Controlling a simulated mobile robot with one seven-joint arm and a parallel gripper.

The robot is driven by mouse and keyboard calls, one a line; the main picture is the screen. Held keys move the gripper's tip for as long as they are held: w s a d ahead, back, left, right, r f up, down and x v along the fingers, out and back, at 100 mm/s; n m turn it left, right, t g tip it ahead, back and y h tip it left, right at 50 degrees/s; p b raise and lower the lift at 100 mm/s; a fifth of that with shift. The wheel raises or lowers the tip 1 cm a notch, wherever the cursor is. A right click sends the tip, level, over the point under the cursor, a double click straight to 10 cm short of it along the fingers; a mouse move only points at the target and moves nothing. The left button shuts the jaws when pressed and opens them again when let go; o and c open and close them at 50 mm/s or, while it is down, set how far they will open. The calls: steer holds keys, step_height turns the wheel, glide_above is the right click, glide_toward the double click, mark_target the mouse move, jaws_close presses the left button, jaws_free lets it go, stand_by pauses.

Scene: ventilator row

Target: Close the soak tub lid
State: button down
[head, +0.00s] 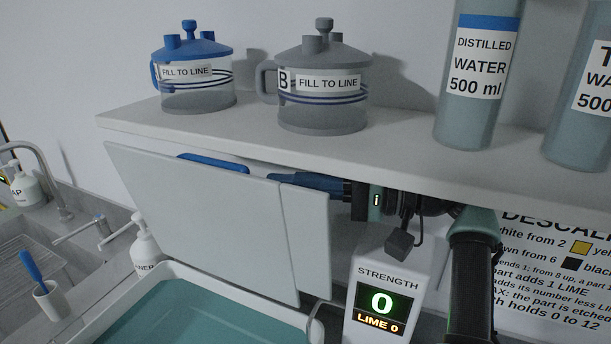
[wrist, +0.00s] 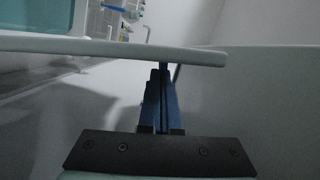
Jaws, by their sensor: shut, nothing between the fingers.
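The soak tub (head: 268,309) is a white-rimmed basin of teal liquid at the bottom of the head view. Its pale grey lid (head: 205,215) stands raised and steeply tilted at the tub's back side, so the tub is open. A blue bar (head: 215,163), perhaps the lid's handle, shows partly above the lid's top edge. My gripper (head: 278,179) is shut and empty, its blue fingers behind the lid's upper edge towards the right. In the wrist view the shut fingers (wrist: 162,85) reach to the lid's edge (wrist: 115,47); I cannot tell whether they touch it.
A shelf (head: 410,150) runs close above my gripper, bearing a blue-topped jug (head: 195,100), a grey-topped jug (head: 322,115) and bottles (head: 480,110). A strength meter (head: 390,290) reading 0 stands right of the lid.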

mark_target(250, 182)
steer(key=shift+w+a+f+p, duration=0.1)
steer(key=shift+a+p, duration=0.05)
steer(key=shift+a, duration=0.75)
steer(key=shift+w+a+p, duration=0.15)
steer(key=shift+a+p, duration=0.05)
steer(key=shift+a, duration=0.65)
steer(key=shift+w+a+f+p, duration=0.1)
steer(key=shift+a+p, duration=0.05)
steer(key=shift+a, duration=0.75)
